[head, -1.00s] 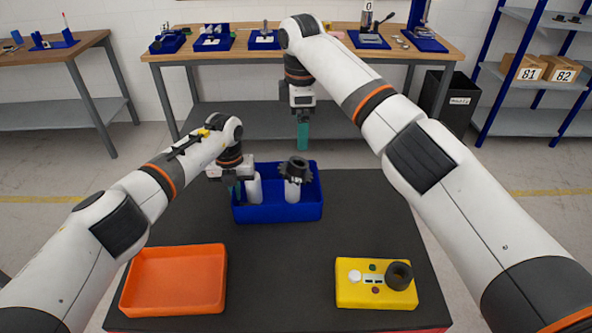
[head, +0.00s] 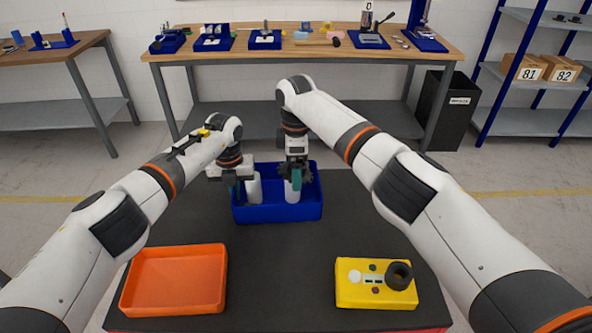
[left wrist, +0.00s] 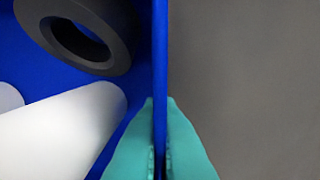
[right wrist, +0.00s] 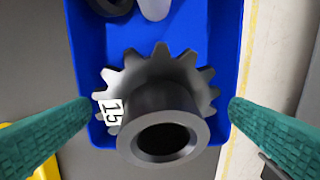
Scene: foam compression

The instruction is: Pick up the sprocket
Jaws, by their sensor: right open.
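The sprocket (right wrist: 185,82) is a dark grey toothed wheel with a thick hollow hub and a white tag reading 15. It sits over the blue bin (head: 270,213), at the top of a white cylinder (head: 291,194) in the head view. My right gripper (right wrist: 160,115) is open, pointing down, with one finger on each side of the sprocket and a gap to its teeth in the right wrist view. In the head view that gripper partly hides the sprocket. My left gripper (left wrist: 160,125) is shut on the blue bin's wall (left wrist: 160,60).
Another white cylinder (head: 254,188) stands in the bin, and a dark ring (left wrist: 88,35) lies there too. An orange tray (head: 175,280) and a yellow block (head: 360,295) with small parts are at the front. The black tabletop (head: 275,265) between them is clear.

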